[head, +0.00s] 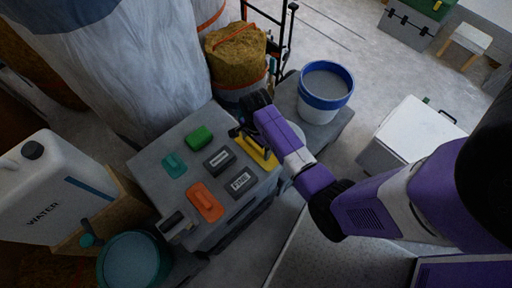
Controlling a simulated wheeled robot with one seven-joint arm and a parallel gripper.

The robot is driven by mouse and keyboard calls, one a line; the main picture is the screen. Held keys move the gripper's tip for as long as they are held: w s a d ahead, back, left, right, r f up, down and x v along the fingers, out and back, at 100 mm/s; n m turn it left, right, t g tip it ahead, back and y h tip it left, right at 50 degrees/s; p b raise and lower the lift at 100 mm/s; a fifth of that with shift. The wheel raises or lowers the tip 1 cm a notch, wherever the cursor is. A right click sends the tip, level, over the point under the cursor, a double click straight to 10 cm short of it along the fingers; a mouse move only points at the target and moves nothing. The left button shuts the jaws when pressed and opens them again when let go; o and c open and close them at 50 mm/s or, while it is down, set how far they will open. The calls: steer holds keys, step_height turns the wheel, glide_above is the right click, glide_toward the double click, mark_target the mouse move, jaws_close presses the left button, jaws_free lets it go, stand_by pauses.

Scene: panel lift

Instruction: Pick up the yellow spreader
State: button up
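The yellow spreader (263,158) lies on the grey worktop (147,168), near its right edge, partly hidden by my arm and gripper. My gripper (239,131) is low over the worktop at the spreader's far end. Its dark fingers are small and overlap the spreader in this view. I cannot tell whether they touch it or whether they are open or shut.
On the worktop are a green block (200,138), a teal tool (174,165), an orange float (206,202), dark blocks (219,160) and a grey tool (177,224). A blue-rimmed bucket (324,104) stands right, a water canister (45,190) left.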

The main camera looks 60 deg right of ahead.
mark_target(256, 145)
steer(key=shift+c, duration=1.1)
steer(key=shift+r, duration=0.1)
step_height(256, 145, up, 20)
steer(key=p, duration=0.5)
